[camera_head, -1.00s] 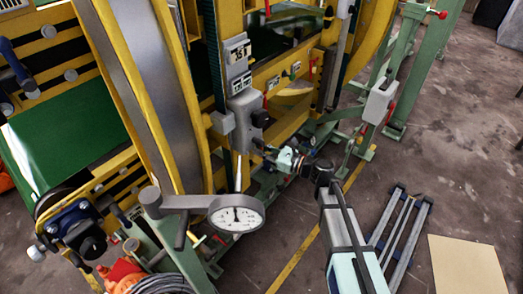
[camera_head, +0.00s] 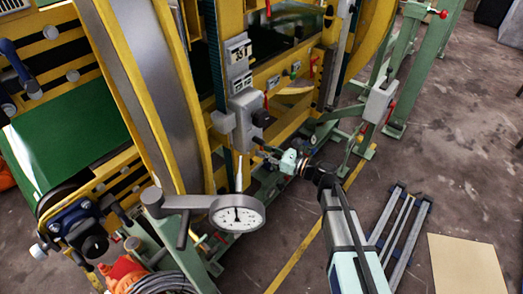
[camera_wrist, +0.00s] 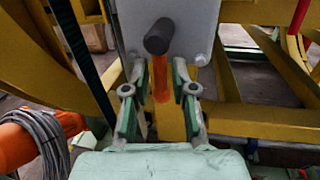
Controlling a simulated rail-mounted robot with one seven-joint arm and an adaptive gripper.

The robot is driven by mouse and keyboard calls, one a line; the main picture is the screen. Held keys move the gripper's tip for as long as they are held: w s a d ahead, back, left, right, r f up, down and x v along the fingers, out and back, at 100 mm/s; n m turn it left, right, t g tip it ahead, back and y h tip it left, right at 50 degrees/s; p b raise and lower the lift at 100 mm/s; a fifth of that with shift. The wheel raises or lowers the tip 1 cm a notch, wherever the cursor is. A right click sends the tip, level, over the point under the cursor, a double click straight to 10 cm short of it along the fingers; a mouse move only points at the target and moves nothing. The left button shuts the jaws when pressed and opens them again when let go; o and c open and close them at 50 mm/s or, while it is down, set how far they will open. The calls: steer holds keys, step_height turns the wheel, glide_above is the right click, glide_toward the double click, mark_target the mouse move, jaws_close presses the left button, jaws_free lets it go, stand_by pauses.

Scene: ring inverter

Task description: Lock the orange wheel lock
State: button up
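An orange bar (camera_wrist: 160,78), which looks like the wheel lock, stands upright in the wrist view, just below a round black knob (camera_wrist: 158,37) on a grey plate. My gripper (camera_wrist: 159,68) has its fingers apart, one on each side of the orange bar. A gap shows beside the bar, and I cannot tell whether either finger touches it. In the head view my gripper (camera_head: 261,151) is just below the grey box (camera_head: 247,118) with the black knob. The orange bar is too small to make out there.
A round dial gauge (camera_head: 237,214) on a grey arm stands left of my arm. The large yellow-edged wheel (camera_head: 150,100) rises behind it. A green frame (camera_head: 402,70) stands right. Grey cable and orange parts (camera_wrist: 45,130) lie left in the wrist view.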

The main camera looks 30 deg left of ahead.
steer(key=w+d, duration=0.1)
steer(key=d, duration=0.9)
steer(key=shift+d, duration=0.35)
steer(key=shift+f, duration=0.1)
